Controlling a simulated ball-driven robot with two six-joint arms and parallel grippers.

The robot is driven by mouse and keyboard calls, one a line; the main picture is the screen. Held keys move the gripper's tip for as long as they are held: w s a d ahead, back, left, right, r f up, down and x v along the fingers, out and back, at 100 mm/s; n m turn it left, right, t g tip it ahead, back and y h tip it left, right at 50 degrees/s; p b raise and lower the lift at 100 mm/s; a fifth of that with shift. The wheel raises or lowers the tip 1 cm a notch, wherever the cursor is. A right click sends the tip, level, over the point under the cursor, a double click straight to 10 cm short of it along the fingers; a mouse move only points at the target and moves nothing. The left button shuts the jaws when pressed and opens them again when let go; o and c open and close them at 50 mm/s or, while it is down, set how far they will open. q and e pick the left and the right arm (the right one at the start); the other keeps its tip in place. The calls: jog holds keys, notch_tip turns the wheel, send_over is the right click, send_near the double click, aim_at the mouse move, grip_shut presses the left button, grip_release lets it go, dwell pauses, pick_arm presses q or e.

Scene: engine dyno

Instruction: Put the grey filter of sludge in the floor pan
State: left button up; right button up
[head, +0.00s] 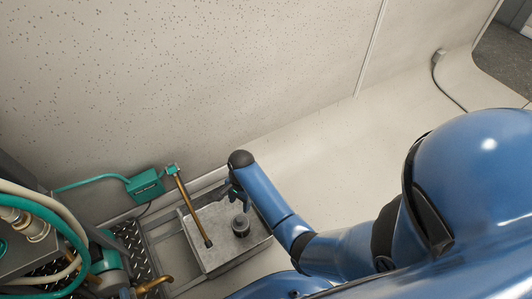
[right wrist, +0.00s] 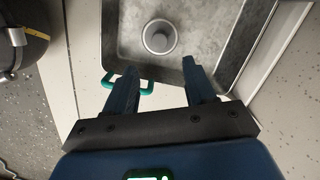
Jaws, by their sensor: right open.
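The grey filter (head: 241,225) is a short dark-grey cylinder standing upright inside the floor pan (head: 222,262), a grey metal tray at the lower middle of the head view. In the right wrist view the filter (right wrist: 159,36) shows from above, with bare pan floor (right wrist: 205,28) around it. My right gripper (head: 236,192) is just above and behind the filter in the head view. In the right wrist view its two fingers (right wrist: 160,68) are apart and empty, with the filter beyond their tips, not touched. My left gripper is not in view.
A brass pipe (head: 192,208) slants down into the pan from a green fitting. A green handle (right wrist: 130,84) sits on the pan's edge. Hoses and machinery (head: 40,235) crowd the lower left. The pale floor (head: 340,150) at right is clear.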

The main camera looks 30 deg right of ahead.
jog(key=s+d+n+t, duration=0.4)
jog(key=s+n+t, duration=0.2)
jog(key=s+t, duration=0.35)
jog(key=s+d+r+n+t, duration=0.1)
jog(key=s+r+n+t, duration=0.2)
jog(key=r, duration=0.8)
jog(key=s+d+r+n+t+h, duration=0.1)
jog(key=s+r+n+t, duration=0.3)
jog(key=r, duration=0.8)
jog(key=s+t, duration=0.2)
jog(key=s, duration=0.2)
jog(key=shift+s+r+h, duration=0.15)
jog(key=shift+h, duration=0.15)
jog(key=shift+r, duration=0.1)
